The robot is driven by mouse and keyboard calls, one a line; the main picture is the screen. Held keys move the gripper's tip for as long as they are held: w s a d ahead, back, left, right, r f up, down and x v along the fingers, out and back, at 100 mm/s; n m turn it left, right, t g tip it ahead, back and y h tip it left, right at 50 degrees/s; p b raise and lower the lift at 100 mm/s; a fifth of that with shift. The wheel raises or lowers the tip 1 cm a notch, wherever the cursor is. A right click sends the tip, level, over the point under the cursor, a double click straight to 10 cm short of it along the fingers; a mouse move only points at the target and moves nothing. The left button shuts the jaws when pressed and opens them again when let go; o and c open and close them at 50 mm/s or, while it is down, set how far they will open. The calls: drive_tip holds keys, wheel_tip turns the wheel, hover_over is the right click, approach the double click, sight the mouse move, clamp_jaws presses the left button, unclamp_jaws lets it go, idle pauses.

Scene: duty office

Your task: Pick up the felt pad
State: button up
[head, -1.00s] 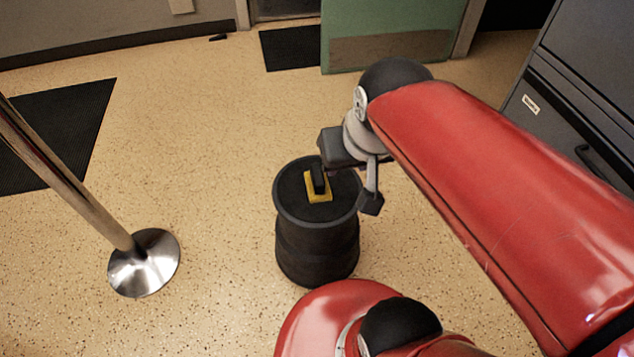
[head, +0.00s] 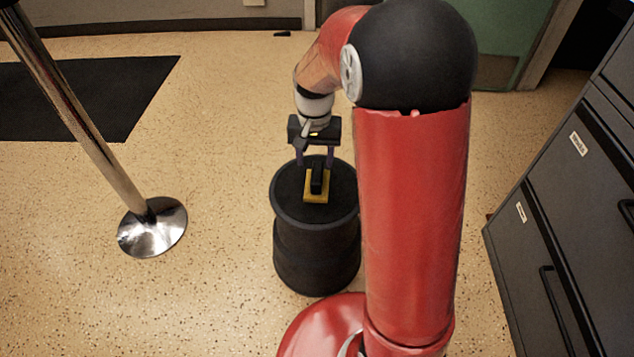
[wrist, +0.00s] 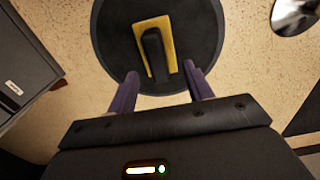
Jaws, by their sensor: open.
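The felt pad (head: 316,187) is a yellow rectangular piece with a black raised handle on top. It lies on the round black top of a drum-like stool (head: 285,200). In the wrist view the felt pad (wrist: 167,32) sits ahead of my gripper, between the lines of its two fingers. My gripper (head: 315,161) is open and empty, with its purple-grey fingers apart over the far part of the stool top. In the wrist view the fingertips of my gripper (wrist: 159,82) reach near the pad's near edge. Whether they touch the stool top cannot be told.
A metal post with a round chrome base (head: 152,228) stands to the left. Dark filing cabinets (head: 560,190) stand on the right. A black mat (head: 85,95) lies at the back left.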

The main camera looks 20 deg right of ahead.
sight(317, 172)
drive_tip(key=f, duration=0.5)
drive_tip(key=shift+s+d+f+b, duration=0.1)
drive_tip(key=shift+d+f+b, duration=0.15)
drive_tip(key=shift+f+b, duration=0.1)
drive_tip(key=shift+r, duration=0.1)
drive_tip(key=c, duration=1.1)
drive_tip(key=shift+r, duration=0.1)
wheel_tip(317, 172, up, 20)
drive_tip(key=p, duration=0.3)
